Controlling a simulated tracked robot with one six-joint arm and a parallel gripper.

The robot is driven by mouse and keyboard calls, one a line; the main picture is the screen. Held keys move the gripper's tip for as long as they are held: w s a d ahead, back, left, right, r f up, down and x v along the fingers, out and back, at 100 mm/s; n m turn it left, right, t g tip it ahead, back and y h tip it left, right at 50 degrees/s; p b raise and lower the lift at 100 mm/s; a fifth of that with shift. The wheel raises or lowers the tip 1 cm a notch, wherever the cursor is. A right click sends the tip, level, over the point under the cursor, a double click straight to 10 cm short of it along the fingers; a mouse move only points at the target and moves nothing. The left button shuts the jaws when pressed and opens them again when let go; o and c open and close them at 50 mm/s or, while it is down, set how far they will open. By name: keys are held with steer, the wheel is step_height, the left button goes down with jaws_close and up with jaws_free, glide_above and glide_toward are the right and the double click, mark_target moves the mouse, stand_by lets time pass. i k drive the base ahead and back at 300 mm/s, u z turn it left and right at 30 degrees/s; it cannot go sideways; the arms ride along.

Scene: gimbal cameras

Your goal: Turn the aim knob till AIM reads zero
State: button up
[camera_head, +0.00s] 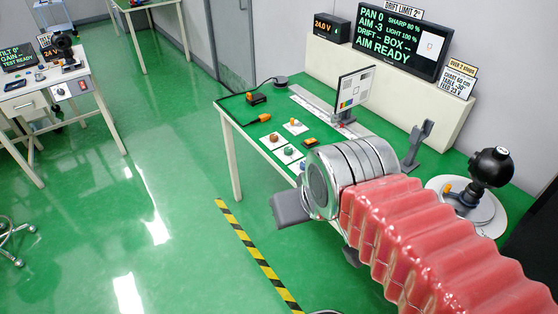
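The wall display (404,40) reads PAN 0, AIM -3, SHARP 80 %, LIGHT 100 %, and AIM READY below. Several small knobs on white plates stand on the green bench: an orange one (274,138), a green one (289,151) and a yellow-orange one (294,122). Another orange knob (446,188) is on the round base by the black ball-shaped camera (491,167). I cannot read which is the aim knob. My gripper (318,236) is in front of the bench's near edge, apart from the knobs; grey parts show either side of my wrist, which hides the fingertips.
A test chart panel (354,89) stands on a rail across the bench. A grey upright bracket (417,143) stands right of it. A black cable (240,97) lies at the bench's left end. A second workbench (43,95) is far left. The green floor between is clear, with a striped line (257,257).

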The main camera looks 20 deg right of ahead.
mark_target(288, 150)
steer(key=u, duration=0.35)
steer(key=k, duration=0.75)
steer(key=u, duration=0.55)
steer(key=i, duration=1.4)
steer(key=z, duration=0.55)
steer(key=i, duration=0.6)
steer(key=z, duration=0.45)
